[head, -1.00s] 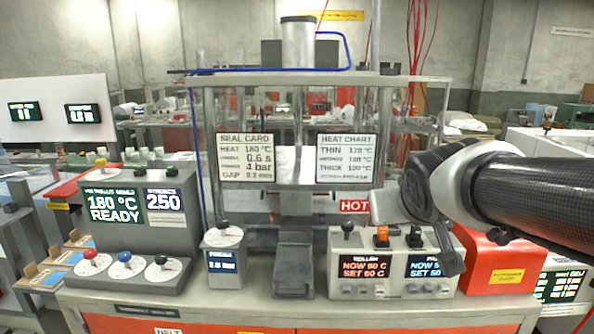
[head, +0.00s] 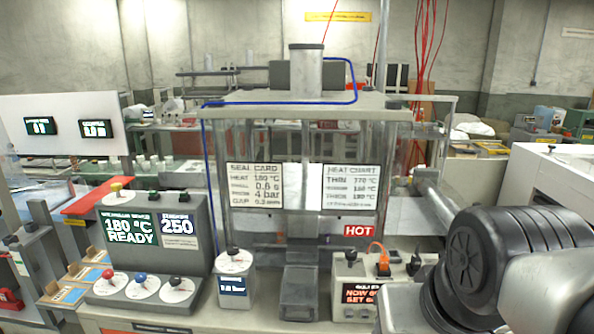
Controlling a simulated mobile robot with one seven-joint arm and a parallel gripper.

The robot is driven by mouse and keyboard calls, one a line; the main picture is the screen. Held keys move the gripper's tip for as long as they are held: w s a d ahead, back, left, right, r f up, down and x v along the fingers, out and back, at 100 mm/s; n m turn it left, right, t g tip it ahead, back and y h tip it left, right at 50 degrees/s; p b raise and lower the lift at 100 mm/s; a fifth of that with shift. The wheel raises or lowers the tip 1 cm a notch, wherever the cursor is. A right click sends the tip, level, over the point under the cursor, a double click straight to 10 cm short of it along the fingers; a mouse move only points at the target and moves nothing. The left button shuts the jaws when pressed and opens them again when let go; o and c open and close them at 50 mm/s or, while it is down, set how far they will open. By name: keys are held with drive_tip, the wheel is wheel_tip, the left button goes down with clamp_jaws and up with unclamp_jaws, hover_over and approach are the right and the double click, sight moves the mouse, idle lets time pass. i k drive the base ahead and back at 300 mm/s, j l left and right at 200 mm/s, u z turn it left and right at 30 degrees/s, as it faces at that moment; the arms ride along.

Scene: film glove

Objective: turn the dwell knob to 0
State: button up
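Three knobs on round white dials stand in a row on the front ledge of a grey control box: a red knob (head: 107,274), a blue knob (head: 139,279) and a black knob (head: 175,281). Their labels are too small to read, so I cannot tell which is the dwell knob. The box's screen (head: 130,229) reads 180 °C READY, and a smaller panel (head: 177,226) reads 250. My arm fills the lower right, well to the right of these knobs. My gripper's fingers do not show.
A black knob (head: 232,252) tops a separate small post right of the box. The sealing press has a seal card (head: 254,187), a heat chart (head: 349,188) and a red HOT sign (head: 360,231). My arm covers part of the roller control box (head: 348,270).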

sight(140, 277)
drive_tip(key=k+l+u, duration=0.1)
drive_tip(key=u, duration=1.35)
drive_tip(key=z, duration=0.4)
drive_tip(key=i+j+z, duration=0.3)
drive_tip(key=j+z, duration=0.25)
drive_tip(key=i+j+z, duration=0.15)
drive_tip(key=j+z, duration=0.15)
drive_tip(key=i+j+z, duration=0.1)
drive_tip(key=j, duration=0.3)
drive_tip(key=i+j, duration=0.1)
drive_tip(key=j, duration=0.25)
drive_tip(key=j+z, duration=0.15)
drive_tip(key=j, duration=0.25)
drive_tip(key=i+j, duration=0.1)
drive_tip(key=j, duration=0.35)
drive_tip(key=i+j, duration=0.1)
drive_tip(key=j, duration=0.3)
drive_tip(key=i+j, duration=0.1)
drive_tip(key=j, duration=0.35)
